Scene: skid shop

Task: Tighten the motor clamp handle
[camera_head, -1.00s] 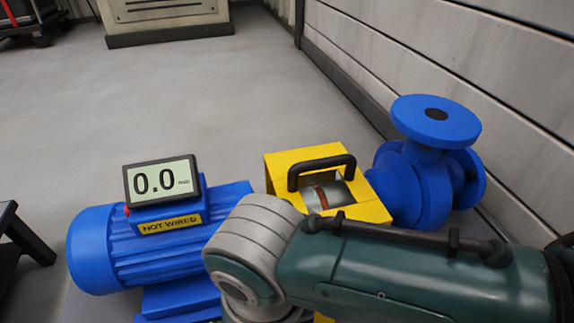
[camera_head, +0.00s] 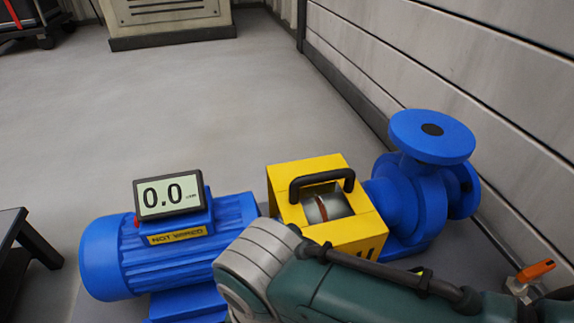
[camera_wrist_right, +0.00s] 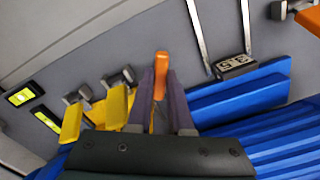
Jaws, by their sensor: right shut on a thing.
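An orange handle (camera_wrist_right: 162,62) shows in the right wrist view. My right gripper (camera_wrist_right: 161,82) is shut on it, with one dark finger on each side. The foot of the handle is hidden by the fingers and the gripper body. The blue motor (camera_head: 108,258) lies at the lower left of the head view, and its ribbed side (camera_wrist_right: 285,125) fills the right of the wrist view. In the head view my right arm crosses the bottom and hides the motor's near side, the clamp and the gripper. My left gripper is in neither view.
A display reading 0.0 (camera_head: 168,195) sits on the motor above a NOT WIRED label. A yellow guard (camera_head: 362,222) with a black handle joins the blue pump (camera_head: 432,137). Another orange lever (camera_head: 536,271) is at far right.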

